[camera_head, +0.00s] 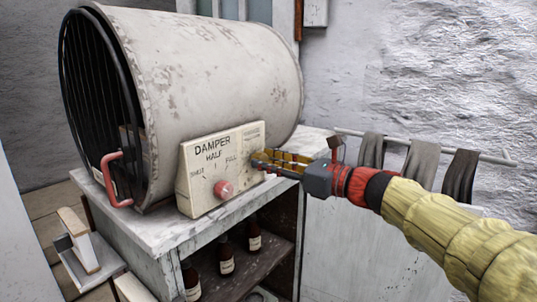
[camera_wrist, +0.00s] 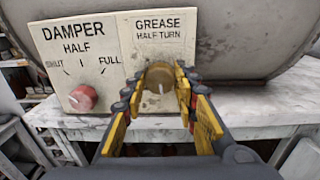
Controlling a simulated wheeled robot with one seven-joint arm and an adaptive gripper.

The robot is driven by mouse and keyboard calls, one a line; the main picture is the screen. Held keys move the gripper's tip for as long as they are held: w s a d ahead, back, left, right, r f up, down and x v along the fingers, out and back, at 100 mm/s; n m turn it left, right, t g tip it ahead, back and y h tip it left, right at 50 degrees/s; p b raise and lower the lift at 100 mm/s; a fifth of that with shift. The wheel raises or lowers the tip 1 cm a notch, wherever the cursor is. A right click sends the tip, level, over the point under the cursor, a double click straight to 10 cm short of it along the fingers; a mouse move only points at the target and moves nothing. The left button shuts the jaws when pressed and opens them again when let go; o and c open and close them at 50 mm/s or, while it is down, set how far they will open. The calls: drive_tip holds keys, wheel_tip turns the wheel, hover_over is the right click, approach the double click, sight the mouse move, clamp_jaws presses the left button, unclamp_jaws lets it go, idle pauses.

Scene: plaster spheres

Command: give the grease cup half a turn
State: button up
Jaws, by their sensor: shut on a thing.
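The grease cup (camera_wrist: 160,78) is a round, brass-brown knob on a cream panel (camera_wrist: 190,42) marked "GREASE HALF TURN". A short pale mark shows on its face, close to upright in the wrist view. My gripper (camera_head: 260,161) reaches in from the right in the head view, its yellow-padded fingers shut on the grease cup, one on each side. The fingers hide the cup in the head view.
Left of the cup, a red damper knob (camera_head: 223,189) sits on the "DAMPER" plate (camera_wrist: 72,50). A big plaster-stained drum (camera_head: 210,60) with a red handle (camera_head: 117,180) stands behind. Cloths hang on a rail (camera_head: 420,160) at right.

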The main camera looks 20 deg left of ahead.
drive_tip(key=shift+f+m+p, duration=0.2)
drive_tip(key=shift+m+p, duration=0.4)
drive_tip(key=shift+m, duration=0.4)
drive_tip(key=shift+f, duration=0.1)
drive_tip(key=o, duration=1.2)
drive_tip(key=shift+c, duration=0.2)
drive_tip(key=shift+r, duration=0.2)
drive_tip(key=shift+d, duration=0.1)
drive_tip(key=v, duration=1.1)
drive_tip(key=shift+s+d, duration=0.15)
drive_tip(key=shift+d, duration=0.25)
